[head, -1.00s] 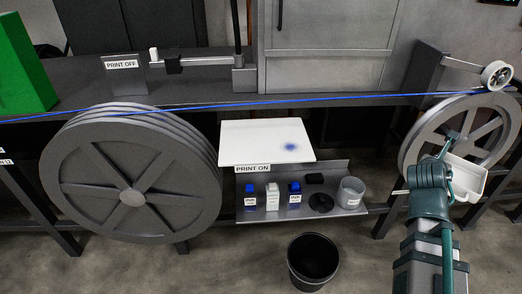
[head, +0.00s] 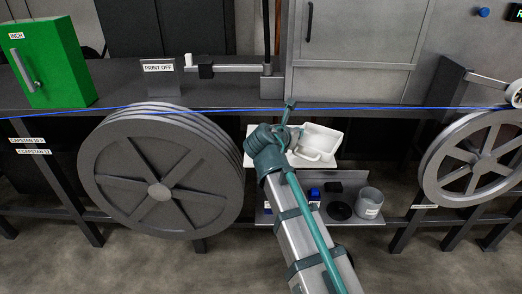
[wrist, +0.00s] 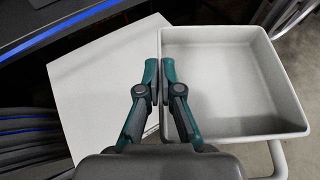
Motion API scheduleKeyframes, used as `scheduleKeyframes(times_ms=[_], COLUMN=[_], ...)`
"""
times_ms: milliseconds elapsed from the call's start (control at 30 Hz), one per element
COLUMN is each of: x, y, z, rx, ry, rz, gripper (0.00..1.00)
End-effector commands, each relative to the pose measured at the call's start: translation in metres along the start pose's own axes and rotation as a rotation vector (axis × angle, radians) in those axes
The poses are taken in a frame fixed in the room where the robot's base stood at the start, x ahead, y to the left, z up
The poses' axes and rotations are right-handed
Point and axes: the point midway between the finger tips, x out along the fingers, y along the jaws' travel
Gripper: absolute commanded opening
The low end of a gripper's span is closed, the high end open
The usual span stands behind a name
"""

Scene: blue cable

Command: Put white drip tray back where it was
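The white drip tray (head: 322,138) is a shallow open box with a bar-like handle. In the wrist view the tray (wrist: 225,90) lies right of my fingers and looks empty. My gripper (wrist: 159,68) is closed with the tray's left wall between its fingertips. In the head view the tray is in front of or above the white board (head: 326,163); the gap between them cannot be told. The board also shows under and left of my fingers in the wrist view (wrist: 95,85). My arm hides part of the board and the blue stain seen on it earlier.
A blue cable (head: 380,108) runs across just behind the tray. A large grey wheel (head: 160,170) stands left, another (head: 480,155) right. A shelf (head: 365,220) below holds small bottles, a black disc (head: 340,211) and a clear cup (head: 369,203).

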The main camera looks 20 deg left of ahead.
Motion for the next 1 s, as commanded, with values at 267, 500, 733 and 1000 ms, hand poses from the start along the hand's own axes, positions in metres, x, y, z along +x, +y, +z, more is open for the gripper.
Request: scheduleKeyframes(times_ms=[267, 500, 733, 1000], x=[-0.049, -0.064, -0.033, 0.016], y=[0.068, 0.081, 0.111, 0.150], z=[0.009, 0.011, 0.008, -0.007], rx=[0.060, 0.095, 0.094, 0.094], ry=[0.000, 0.001, 0.002, 0.003], rz=[-0.146, -0.232, -0.238, -0.238], gripper=[0.00, 0.00, 0.00, 0.00])
